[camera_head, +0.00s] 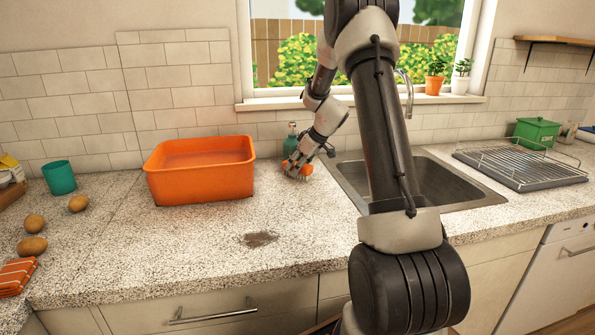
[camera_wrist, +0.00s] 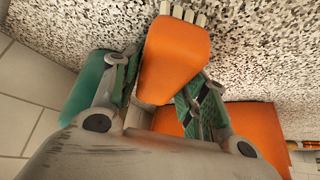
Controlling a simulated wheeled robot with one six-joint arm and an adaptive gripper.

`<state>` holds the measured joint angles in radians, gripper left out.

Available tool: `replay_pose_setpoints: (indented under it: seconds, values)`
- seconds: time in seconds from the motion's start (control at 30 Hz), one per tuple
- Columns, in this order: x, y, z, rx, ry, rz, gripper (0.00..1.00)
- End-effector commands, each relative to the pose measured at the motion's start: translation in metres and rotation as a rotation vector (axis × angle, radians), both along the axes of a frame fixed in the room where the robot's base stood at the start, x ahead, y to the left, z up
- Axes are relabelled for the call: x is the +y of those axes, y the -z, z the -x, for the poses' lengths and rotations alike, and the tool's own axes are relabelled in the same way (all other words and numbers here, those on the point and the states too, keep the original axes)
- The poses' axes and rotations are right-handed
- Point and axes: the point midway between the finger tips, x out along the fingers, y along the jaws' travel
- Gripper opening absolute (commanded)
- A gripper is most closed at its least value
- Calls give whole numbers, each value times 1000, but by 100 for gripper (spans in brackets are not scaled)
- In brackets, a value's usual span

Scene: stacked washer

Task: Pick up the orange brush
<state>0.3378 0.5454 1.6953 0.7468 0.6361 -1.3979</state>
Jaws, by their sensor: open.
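The orange brush (camera_head: 307,169) stands on the speckled counter between the orange tub and the sink, partly hidden by my gripper. In the wrist view the brush (camera_wrist: 173,55) shows a rounded orange body with pale bristles at the top edge, against the counter. My gripper (camera_head: 294,167) is at the brush. In the wrist view my gripper (camera_wrist: 160,85) is open, with one finger on each side of the brush's orange body. The right finger looks very near the brush; I cannot tell whether it touches.
A large orange tub (camera_head: 200,185) stands left of the brush. A green bottle (camera_head: 291,140) is just behind my gripper. The sink (camera_head: 440,178) lies to the right. A dark stain (camera_head: 259,239) is on the clear counter in front. A teal cup (camera_head: 59,177) and potatoes (camera_head: 32,246) are far left.

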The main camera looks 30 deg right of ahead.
Motion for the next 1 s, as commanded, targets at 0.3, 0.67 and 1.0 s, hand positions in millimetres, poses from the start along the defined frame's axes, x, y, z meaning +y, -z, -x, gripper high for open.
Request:
replay_pose_setpoints:
  seconds: [0.3,0.67,1.0]
  values:
    - [0,0,0,0,1,0,10]
    - [-2,-8,4,-1,1,0,10]
    - [-2,-61,3,-3,-1,1,10]
